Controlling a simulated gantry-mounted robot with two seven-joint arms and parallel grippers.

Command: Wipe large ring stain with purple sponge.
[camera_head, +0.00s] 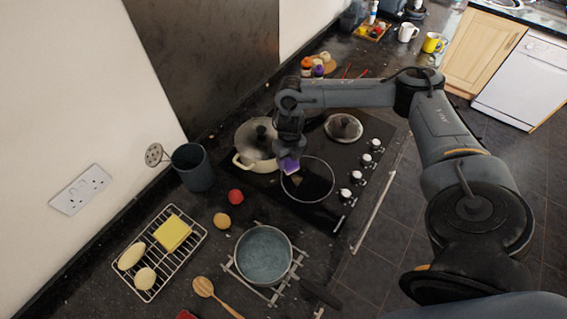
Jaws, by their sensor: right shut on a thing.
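My right gripper (288,153) reaches in from the right over the black hob (373,136) and points down. It is shut on the purple sponge (290,167), of which a small block shows below the fingers. The sponge is at the upper left edge of a large pale ring (334,182) on the near part of the hob. A brownish patch shows inside the ring. I cannot tell whether the ring is a stain or the rim of a dark pan, nor whether the sponge touches it. My left gripper is not in view.
A cream pot with a lid (246,161) stands just left of my gripper. A lidded pan (343,127) sits at the hob's back right. A saucepan (290,247), wire rack (183,251), tomato (236,196) and dark grey canister (195,169) are on the near counter.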

